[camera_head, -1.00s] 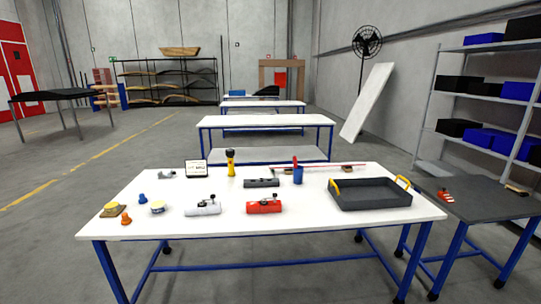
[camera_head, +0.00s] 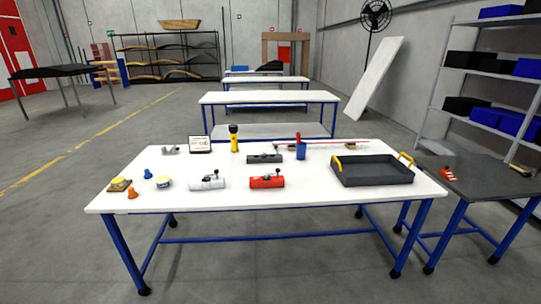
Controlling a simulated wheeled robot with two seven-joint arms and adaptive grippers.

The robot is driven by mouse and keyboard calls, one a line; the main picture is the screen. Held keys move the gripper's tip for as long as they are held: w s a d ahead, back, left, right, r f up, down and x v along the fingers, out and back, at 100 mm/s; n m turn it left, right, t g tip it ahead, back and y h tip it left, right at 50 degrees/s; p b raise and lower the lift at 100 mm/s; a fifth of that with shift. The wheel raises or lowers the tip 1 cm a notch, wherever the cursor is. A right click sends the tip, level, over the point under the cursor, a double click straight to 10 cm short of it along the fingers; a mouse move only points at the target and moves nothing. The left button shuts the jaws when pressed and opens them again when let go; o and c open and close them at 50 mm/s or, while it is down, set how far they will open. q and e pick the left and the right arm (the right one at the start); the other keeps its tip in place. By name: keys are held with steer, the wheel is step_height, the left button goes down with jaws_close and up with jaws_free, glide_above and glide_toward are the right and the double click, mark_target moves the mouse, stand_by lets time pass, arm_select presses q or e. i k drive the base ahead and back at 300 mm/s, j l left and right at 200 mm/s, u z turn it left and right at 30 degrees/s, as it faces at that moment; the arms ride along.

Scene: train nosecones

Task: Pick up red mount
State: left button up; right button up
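The red mount (camera_head: 267,182) is a red block with a small black knob on top. It lies near the front edge of the white table (camera_head: 330,196), right of a similar white mount (camera_head: 207,183) and in front of a dark grey one (camera_head: 264,159). Nothing touches it. Neither of my grippers shows in the head view.
A black tray with yellow handles (camera_head: 372,171) stands at the table's right. A yellow flashlight (camera_head: 234,139), a blue cup (camera_head: 301,151), a small sign (camera_head: 200,145) and orange and blue knobs stand around. A dark side table (camera_head: 490,180) adjoins at the right. The front-left floor is clear.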

mark_target(259, 181)
steer(key=i+j+z, duration=0.5)
steer(key=i+j, duration=0.2)
steer(key=i+j+z, duration=0.25)
steer(key=j, duration=0.3)
steer(key=i+j+z, duration=0.2)
steer(key=j, duration=0.3)
steer(key=i, duration=0.1)
